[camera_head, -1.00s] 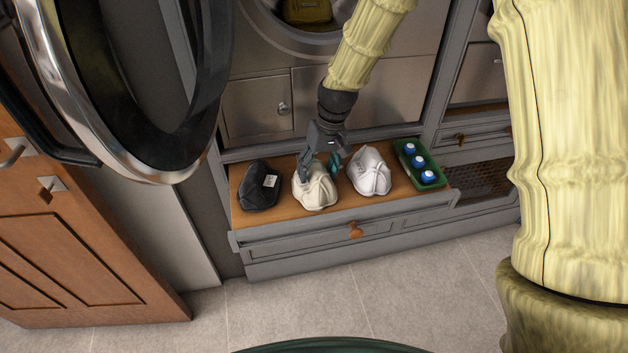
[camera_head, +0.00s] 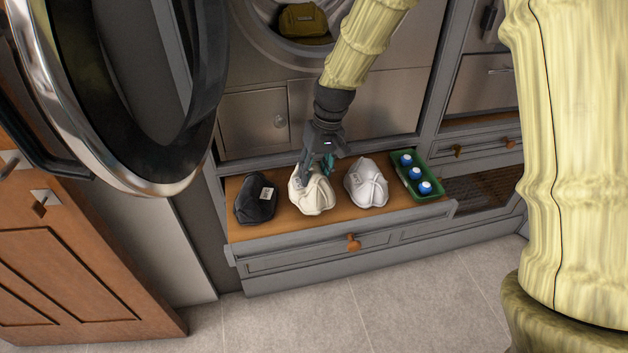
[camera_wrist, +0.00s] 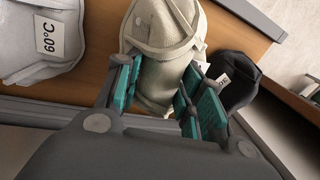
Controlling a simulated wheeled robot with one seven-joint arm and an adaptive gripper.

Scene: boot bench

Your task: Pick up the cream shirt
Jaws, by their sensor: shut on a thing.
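The cream shirt (camera_head: 311,194) is a soft folded bundle in the middle of the row on the wooden drawer top. My gripper (camera_head: 318,170) points down at its back part and is shut on it. In the wrist view, the cream shirt (camera_wrist: 163,35) shows between the teal finger pads of my gripper (camera_wrist: 163,85), with one finger on each side. Part of the shirt is hidden by the fingers. I cannot tell whether its underside still touches the wood.
A black bundle (camera_head: 255,200) lies left of it and a white one (camera_head: 366,184) right. A green tray (camera_head: 433,187) with blue-capped bottles stands at the right end. An open round washer door (camera_head: 95,100) hangs at left. An olive bundle (camera_head: 302,20) sits inside the drum.

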